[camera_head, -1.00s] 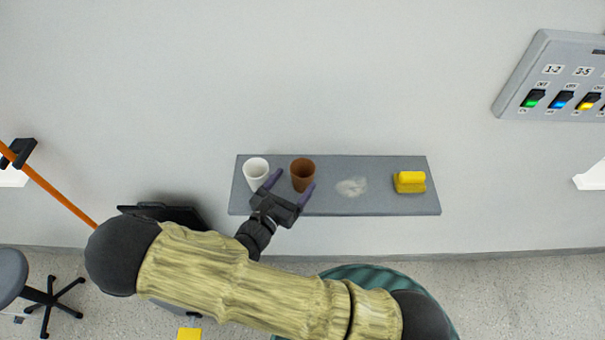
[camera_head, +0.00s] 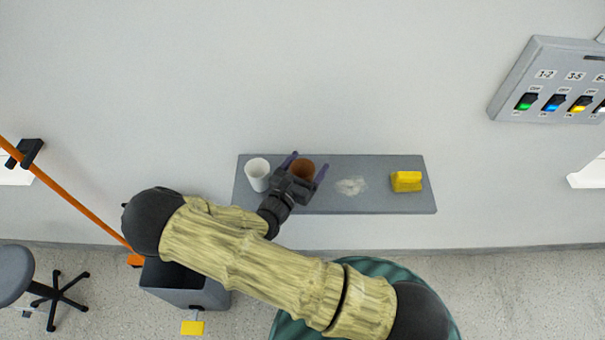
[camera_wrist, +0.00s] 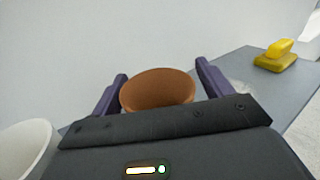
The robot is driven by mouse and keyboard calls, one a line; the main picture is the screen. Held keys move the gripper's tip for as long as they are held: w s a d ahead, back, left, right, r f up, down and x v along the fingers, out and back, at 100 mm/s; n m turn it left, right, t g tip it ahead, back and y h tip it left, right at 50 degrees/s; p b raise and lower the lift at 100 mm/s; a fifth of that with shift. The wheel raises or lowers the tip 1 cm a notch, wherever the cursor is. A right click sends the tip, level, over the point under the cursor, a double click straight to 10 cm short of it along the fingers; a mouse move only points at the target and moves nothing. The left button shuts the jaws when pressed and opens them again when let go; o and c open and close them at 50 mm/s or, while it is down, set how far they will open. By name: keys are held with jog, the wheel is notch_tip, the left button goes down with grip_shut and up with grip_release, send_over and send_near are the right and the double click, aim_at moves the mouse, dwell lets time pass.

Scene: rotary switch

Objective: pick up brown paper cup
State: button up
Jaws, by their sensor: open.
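The brown paper cup (camera_head: 303,167) stands upright on the grey shelf, left of its middle. My gripper (camera_head: 308,163) is open, with one finger on each side of the cup. In the wrist view the brown cup (camera_wrist: 157,90) sits between the two purple fingers (camera_wrist: 158,82), with a gap visible to the right finger and a smaller one to the left. The gripper's body hides the lower part of the cup, so I cannot tell whether anything touches it.
A white cup (camera_head: 257,173) stands just left of my gripper. On the grey shelf (camera_head: 390,204) are a pale smear (camera_head: 351,186) and a yellow sponge-like block (camera_head: 406,181) to the right. A wall switch panel (camera_head: 560,85) is at upper right. A grey bin (camera_head: 190,292) stands below.

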dwell(0.4)
jog(key=c, duration=1.1)
jog(key=shift+o, duration=0.2)
notch_tip(320, 180, up, 10)
jog(key=b, duration=0.2)
